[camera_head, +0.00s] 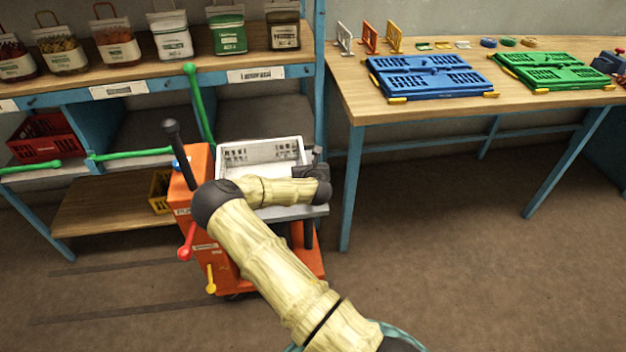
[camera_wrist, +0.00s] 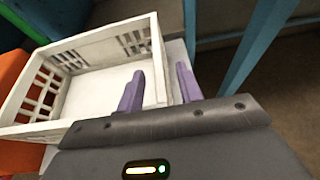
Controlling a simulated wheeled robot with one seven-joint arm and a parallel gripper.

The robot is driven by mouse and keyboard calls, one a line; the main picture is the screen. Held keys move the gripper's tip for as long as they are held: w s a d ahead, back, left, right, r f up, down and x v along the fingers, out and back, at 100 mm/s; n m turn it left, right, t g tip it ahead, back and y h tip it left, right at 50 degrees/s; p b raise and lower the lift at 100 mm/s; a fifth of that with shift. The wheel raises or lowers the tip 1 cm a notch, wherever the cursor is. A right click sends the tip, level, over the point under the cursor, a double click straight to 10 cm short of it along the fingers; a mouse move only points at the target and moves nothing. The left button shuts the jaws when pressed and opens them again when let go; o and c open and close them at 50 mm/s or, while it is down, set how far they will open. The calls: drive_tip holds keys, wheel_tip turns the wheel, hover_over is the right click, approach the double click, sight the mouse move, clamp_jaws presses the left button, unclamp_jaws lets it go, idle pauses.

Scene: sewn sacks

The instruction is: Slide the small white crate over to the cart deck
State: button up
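The small white crate (camera_head: 262,152) stands empty and upright beside the shelf, and it fills the left of the wrist view (camera_wrist: 85,50). It appears to be on or over the grey cart deck (camera_head: 318,210) of the orange cart (camera_head: 194,170); whether its far edge still touches the shelf is hidden. My gripper (camera_head: 312,165) is at the crate's right side. In the wrist view its purple fingers (camera_wrist: 160,88) are apart, one inside the crate and one outside, around the right wall. Gaps show between fingers and wall. My arm hides the crate's front in the head view.
A shelf (camera_head: 150,62) with several labelled bags runs behind the cart. Red (camera_head: 45,137) and yellow (camera_head: 160,190) crates sit in its lower bays. A table (camera_head: 350,88) with blue (camera_head: 428,75) and green (camera_head: 550,70) folded crates stands right. Floor in front is clear.

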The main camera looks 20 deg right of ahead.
drive_tip(key=v, duration=1.4)
drive_tip(key=shift+s, duration=0.35)
drive_tip(key=s+d+f+m+g+h, duration=0.2)
drive_tip(key=s+m+g, duration=0.55)
drive_tip(key=m, duration=1.15)
drive_tip(key=s+a+r+m+g+y, duration=0.2)
drive_tip(key=s+a+r+m, duration=0.35)
drive_tip(key=s+m, duration=0.25)
drive_tip(key=s+a+r+m+g+y, duration=0.1)
drive_tip(key=s+a+r+m+y, duration=0.1)
drive_tip(key=s+a+r+m, duration=0.45)
drive_tip(key=w+d+p+v, duration=0.2)
drive_tip(key=p+v, duration=1.3)
drive_tip(key=shift+d+r, duration=0.15)
drive_tip(key=shift+r, duration=0.25)
